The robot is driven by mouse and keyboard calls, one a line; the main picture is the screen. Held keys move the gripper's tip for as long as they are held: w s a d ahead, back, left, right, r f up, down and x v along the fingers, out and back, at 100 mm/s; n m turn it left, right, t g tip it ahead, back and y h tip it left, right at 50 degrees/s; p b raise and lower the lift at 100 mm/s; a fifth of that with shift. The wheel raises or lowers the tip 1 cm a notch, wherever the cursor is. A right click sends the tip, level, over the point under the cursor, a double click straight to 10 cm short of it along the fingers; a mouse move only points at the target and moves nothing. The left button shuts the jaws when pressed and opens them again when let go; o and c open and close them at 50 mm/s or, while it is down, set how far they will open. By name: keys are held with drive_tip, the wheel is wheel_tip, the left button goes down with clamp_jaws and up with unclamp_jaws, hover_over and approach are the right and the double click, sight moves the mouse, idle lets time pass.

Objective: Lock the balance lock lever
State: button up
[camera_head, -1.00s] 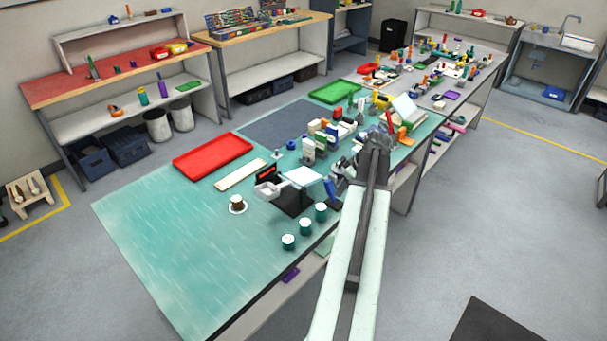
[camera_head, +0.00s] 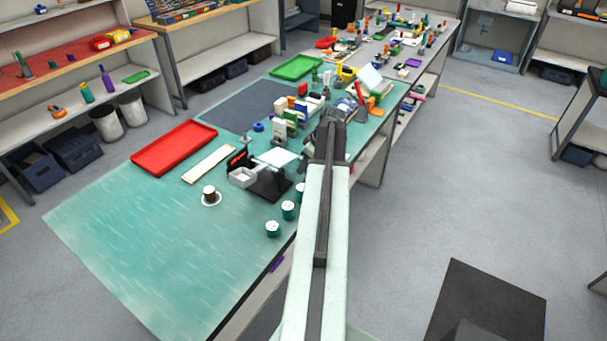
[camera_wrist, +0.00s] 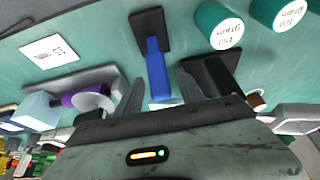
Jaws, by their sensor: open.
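In the wrist view a blue lever (camera_wrist: 157,72) stands out from a black base plate (camera_wrist: 150,28); I take it as the balance lock lever. My gripper (camera_wrist: 158,90) is open, with a grey finger on each side of the lever; contact is not clear. In the head view the balance, with a black stand (camera_head: 268,186) and white plate (camera_head: 277,157), sits on the teal table (camera_head: 140,240), left of my arm. The lever is hidden there behind my arm, and my fingertips cannot be made out.
Green-sided weights (camera_head: 273,229) stand near the table's front edge; two show in the wrist view (camera_wrist: 218,27). A spool (camera_head: 210,193) and red tray (camera_head: 173,147) lie to the left. Several small objects crowd the table beyond. The near left tabletop is clear.

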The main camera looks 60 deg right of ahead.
drive_tip(key=shift+b+x, duration=0.3)
drive_tip(key=shift+x, duration=0.55)
drive_tip(key=shift+r, duration=0.1)
clamp_jaws()
idle(0.6)
